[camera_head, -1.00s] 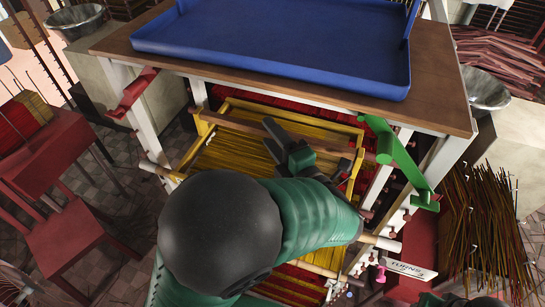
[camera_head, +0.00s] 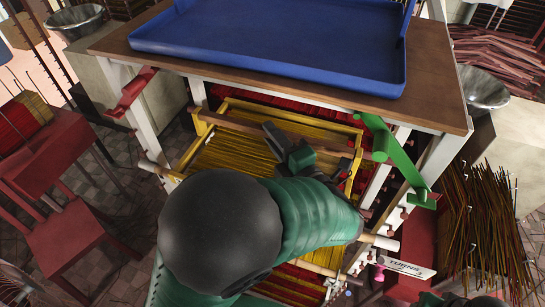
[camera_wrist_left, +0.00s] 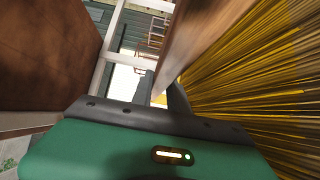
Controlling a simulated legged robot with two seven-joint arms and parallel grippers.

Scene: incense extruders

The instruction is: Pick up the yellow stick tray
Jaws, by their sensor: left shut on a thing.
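The yellow stick tray (camera_head: 290,114) sits under the blue-topped table, in the upper middle of the head view. It has a yellow frame, is filled with thin yellow sticks, and has a brown wooden bar (camera_head: 226,122) across its far part. My left gripper (camera_head: 272,137) reaches over the tray and is shut on this bar. In the left wrist view the bar (camera_wrist_left: 205,35) rises between the dark fingers (camera_wrist_left: 161,92), with the yellow sticks (camera_wrist_left: 260,80) to its right. My left arm hides the tray's near middle. My right gripper is not in view.
A wooden table with a blue tray (camera_head: 270,50) overhangs the tray's far side. A green bracket (camera_head: 394,155) and white posts stand close on the right. Red stick layers lie below. A red chair (camera_head: 55,240) is at left, and bundled sticks (camera_head: 485,225) are at right.

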